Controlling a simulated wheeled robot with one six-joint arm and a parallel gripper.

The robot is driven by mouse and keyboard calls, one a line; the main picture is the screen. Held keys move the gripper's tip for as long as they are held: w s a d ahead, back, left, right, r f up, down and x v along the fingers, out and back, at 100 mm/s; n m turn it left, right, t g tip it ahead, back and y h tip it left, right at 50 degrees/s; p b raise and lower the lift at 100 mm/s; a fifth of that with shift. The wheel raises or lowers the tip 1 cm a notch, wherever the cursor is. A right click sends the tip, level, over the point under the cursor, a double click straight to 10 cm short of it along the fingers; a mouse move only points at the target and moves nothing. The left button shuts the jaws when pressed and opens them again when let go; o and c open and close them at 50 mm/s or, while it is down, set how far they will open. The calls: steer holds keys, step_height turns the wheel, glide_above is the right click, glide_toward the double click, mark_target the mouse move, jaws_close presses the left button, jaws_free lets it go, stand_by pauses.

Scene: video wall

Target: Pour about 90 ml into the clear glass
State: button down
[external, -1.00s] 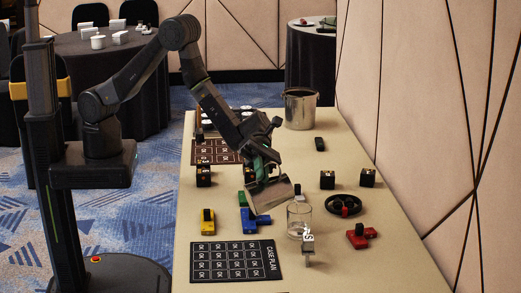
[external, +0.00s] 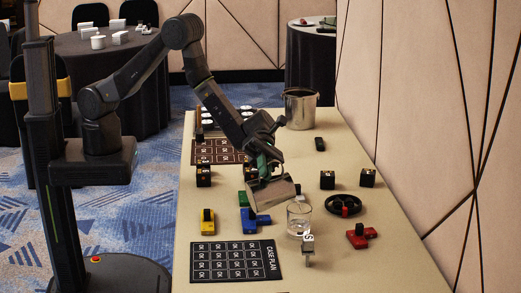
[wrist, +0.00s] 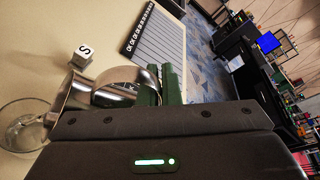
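My gripper (external: 263,166) is shut on the handle of a shiny metal pitcher (external: 272,194). The pitcher is tipped far over, with its mouth toward the clear glass (external: 299,221). The glass stands upright on the table, below and just right of the pitcher. In the wrist view, the green fingers (wrist: 163,84) close around the pitcher's handle. There the pitcher (wrist: 78,93) has its lip over the rim of the glass (wrist: 20,128). Some clear liquid seems to lie in the glass; its exact level is hard to read.
Blue (external: 250,222) and yellow (external: 207,222) blocks lie left. A metal pot (external: 300,109) stands at the far end.

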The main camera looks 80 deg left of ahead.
mark_target(250, 186)
steer(key=shift+w+p, duration=0.15)
steer(key=shift+p, duration=0.15)
stand_by(0.5)
steer(key=shift+m+t, duration=0.3)
steer(key=shift+m, duration=0.4)
steer(key=s+b, duration=0.1)
steer(key=s+f+b, duration=0.1)
steer(key=b, duration=0.1)
steer(key=s+f+b, duration=0.1)
steer(key=b, duration=0.1)
steer(key=shift+s+d+f, duration=0.2)
steer(key=shift+s+d, duration=0.15)
steer(key=b, duration=0.1)
steer(key=f+b, duration=0.1)
steer(key=b, duration=0.1)
steer(key=shift+s+m+t+y, duration=0.3)
steer(key=shift+m, duration=0.1)
steer(key=f+m+b, duration=0.1)
steer(key=b, duration=0.2)
steer(key=s+f+b, duration=0.1)
steer(key=b, duration=0.2)
steer(key=shift+s+d+m+t, duration=0.1)
steer(key=shift+d+m+t, duration=0.05)
steer(key=shift+m+t, duration=0.25)
steer(key=shift+r, duration=0.15)
steer(key=shift+b, duration=0.35)
